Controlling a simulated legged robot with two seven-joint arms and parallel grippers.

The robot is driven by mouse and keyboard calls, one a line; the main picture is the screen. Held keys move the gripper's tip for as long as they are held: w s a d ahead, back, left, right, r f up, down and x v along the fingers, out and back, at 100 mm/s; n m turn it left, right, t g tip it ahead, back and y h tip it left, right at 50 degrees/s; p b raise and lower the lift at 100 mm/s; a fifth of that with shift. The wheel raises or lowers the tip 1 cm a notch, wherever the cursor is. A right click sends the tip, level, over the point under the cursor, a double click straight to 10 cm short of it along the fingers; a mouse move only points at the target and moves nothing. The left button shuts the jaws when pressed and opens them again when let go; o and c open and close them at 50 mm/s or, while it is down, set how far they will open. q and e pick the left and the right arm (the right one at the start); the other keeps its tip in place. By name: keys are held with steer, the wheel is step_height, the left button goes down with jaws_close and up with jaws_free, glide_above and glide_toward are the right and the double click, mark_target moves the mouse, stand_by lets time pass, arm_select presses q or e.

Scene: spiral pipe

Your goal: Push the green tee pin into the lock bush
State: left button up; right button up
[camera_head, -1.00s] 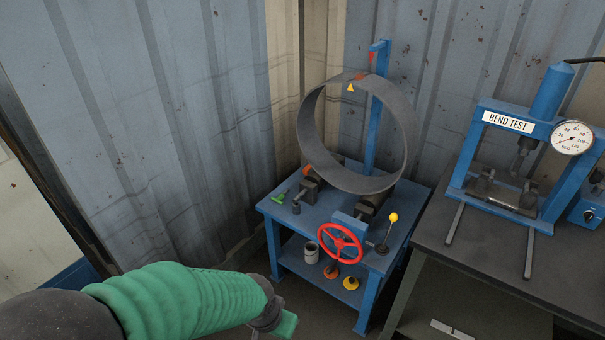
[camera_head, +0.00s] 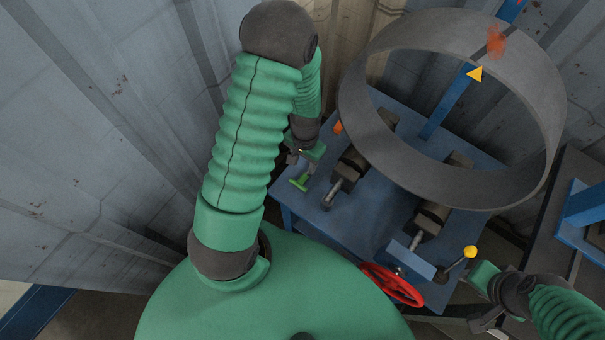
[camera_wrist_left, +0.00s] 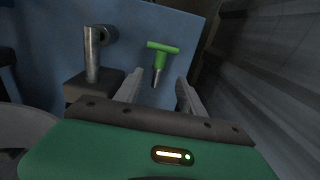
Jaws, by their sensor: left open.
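The green tee pin (camera_head: 300,182) is at the left edge of the blue table, just below my left gripper (camera_head: 297,156). In the left wrist view, the pin (camera_wrist_left: 161,55) shows its green crossbar and grey shank, ahead of and between the two open fingers (camera_wrist_left: 158,92). The fingers do not visibly touch it. A grey cylinder, which looks like the lock bush (camera_head: 327,202), is right of the pin; a grey upright post with a round end (camera_wrist_left: 93,55) shows left of the pin in the wrist view. My right gripper (camera_head: 486,318) is at the lower right; its jaw state is unclear.
A large grey pipe ring (camera_head: 365,120) rests over dark rollers on the blue table (camera_head: 325,228). A red handwheel (camera_head: 392,285) and a yellow-knobbed lever (camera_head: 470,252) are at the table's front. The corrugated wall (camera_head: 110,120) is close on the left.

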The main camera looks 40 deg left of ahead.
mark_target(303, 177)
arm_select(q)
steer(key=f, duration=0.1)
steer(key=d+f, duration=0.1)
steer(key=f, duration=0.1)
steer(key=shift+s+d+f, duration=0.1)
steer(key=shift+s+f, duration=0.05)
steer(key=shift+f, duration=0.5)
steer(key=f, duration=0.2)
steer(key=a+f, duration=0.1)
steer(key=f, duration=0.1)
steer(key=a+f, duration=0.1)
steer(key=f, duration=0.1)
steer(key=shift+b, duration=0.4)
steer(key=shift+d+r, duration=0.2)
steer(key=shift+d, duration=0.25)
steer(key=shift+c, duration=0.2)
steer(key=shift+d, duration=0.3)
steer(key=c, duration=0.5)
steer(key=shift+a, duration=0.2)
steer(key=c, duration=0.5)
steer(key=shift+a, duration=0.2)
arm_select(e)
steer(key=shift+s+d+f, duration=0.3)
steer(key=shift+d+f, duration=0.3)
steer(key=shift+d, duration=0.1)
